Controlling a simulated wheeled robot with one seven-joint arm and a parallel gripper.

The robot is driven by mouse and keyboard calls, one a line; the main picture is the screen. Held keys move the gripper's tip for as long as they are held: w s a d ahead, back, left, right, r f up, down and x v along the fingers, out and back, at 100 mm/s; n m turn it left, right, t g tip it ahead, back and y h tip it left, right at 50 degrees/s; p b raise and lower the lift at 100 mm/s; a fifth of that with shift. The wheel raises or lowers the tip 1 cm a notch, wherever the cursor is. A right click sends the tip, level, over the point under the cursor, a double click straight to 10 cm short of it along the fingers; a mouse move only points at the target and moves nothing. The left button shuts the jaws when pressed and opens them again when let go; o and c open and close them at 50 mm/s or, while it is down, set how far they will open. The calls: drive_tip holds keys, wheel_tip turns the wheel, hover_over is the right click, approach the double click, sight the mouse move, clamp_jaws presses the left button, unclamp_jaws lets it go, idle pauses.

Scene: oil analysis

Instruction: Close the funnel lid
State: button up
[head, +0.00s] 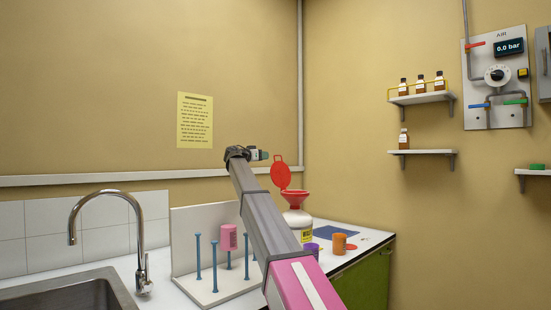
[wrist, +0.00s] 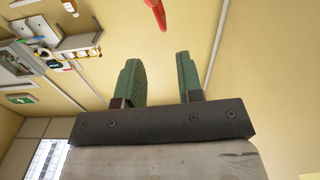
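The red funnel lid (head: 280,174) stands raised, roughly upright, above the red funnel (head: 297,196), so the funnel is open. The funnel sits on a white bottle (head: 296,217) with a yellow label on the counter. In the head view my gripper (head: 264,155) is up at the end of my arm, a little above and left of the lid. In the wrist view the two green fingers of my gripper (wrist: 162,75) are apart with nothing between them. A red piece (wrist: 156,12), seemingly the lid's edge, shows at the top, beyond the fingers. My arm hides part of the bottle.
A white rack (head: 214,290) with blue pegs and a pink cup (head: 228,237) stands left of my arm. An orange cup (head: 339,244) and a purple cup (head: 312,249) stand on the right. The sink and faucet (head: 142,270) are at the left. The air around the lid looks clear.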

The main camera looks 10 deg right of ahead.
drive_tip(key=x, duration=1.1)
drive_tip(key=shift+w+a, duration=0.1)
drive_tip(key=shift+w, duration=0.2)
clamp_jaws()
